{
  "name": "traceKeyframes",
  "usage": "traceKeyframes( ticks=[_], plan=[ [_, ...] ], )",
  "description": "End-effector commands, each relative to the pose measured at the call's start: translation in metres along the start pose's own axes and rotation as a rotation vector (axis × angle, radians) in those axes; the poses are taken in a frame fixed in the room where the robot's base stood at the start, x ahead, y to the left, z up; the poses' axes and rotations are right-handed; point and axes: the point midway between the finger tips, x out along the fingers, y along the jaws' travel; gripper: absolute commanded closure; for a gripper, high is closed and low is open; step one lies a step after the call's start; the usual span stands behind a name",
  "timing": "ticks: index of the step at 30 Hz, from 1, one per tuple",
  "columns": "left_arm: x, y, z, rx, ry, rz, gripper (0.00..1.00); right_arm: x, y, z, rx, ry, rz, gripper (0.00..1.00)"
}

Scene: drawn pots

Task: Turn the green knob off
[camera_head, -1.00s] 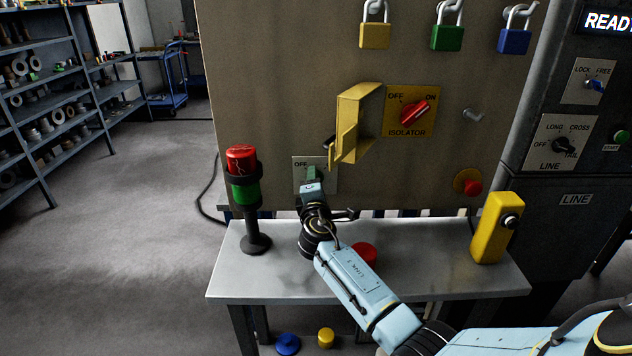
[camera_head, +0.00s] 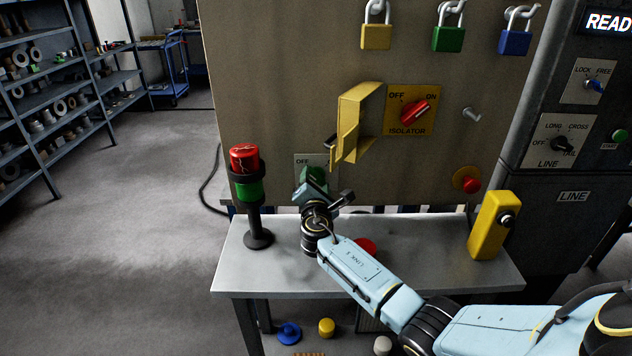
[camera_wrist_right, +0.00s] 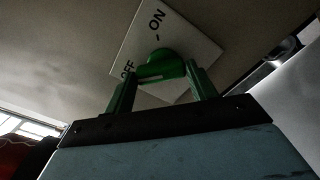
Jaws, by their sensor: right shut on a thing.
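The green knob (camera_head: 315,175) is on a pale plate (camera_head: 303,160) low on the tan panel, beside the green-and-red lamp post. My right gripper (camera_head: 313,183) is at the knob and partly hides it. In the right wrist view the green knob (camera_wrist_right: 160,62) sits between the two green fingers of my right gripper (camera_wrist_right: 162,82), which is shut on it. The plate there reads OFF at the left and ON at the top. A short pale mark shows on the knob on its OFF side; its exact angle is hard to tell. My left gripper is out of view.
A yellow open cover (camera_head: 352,125) juts out above the knob, next to the red isolator switch (camera_head: 414,111). The lamp post (camera_head: 250,195) stands close at left. A red button (camera_head: 365,246) is on the bench (camera_head: 425,270) behind my forearm. A yellow box (camera_head: 490,226) stands at right.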

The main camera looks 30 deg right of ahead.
Motion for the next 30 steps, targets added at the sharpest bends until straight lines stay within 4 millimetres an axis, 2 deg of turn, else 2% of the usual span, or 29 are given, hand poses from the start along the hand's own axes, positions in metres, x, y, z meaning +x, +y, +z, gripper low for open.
traceKeyframes(
  ticks=[11, 12, 17, 26, 30],
  plan=[
    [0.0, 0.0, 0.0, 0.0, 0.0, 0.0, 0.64, 0.0, -0.001, -0.001, -0.006, 0.002, 0.0, 0.66],
    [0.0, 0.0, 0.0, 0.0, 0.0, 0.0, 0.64, 0.0, -0.001, -0.001, -0.006, 0.002, 0.0, 0.41],
    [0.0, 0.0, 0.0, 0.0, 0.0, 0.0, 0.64, 0.0, 0.0, -0.001, -0.005, 0.001, 0.0, 0.22],
    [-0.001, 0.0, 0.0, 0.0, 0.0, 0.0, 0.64, -0.002, 0.0, -0.001, -0.004, 0.001, 0.0, 0.22],
    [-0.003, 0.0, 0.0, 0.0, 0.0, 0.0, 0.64, -0.012, 0.0, -0.001, -0.005, 0.002, 0.001, 0.22]
  ],
)
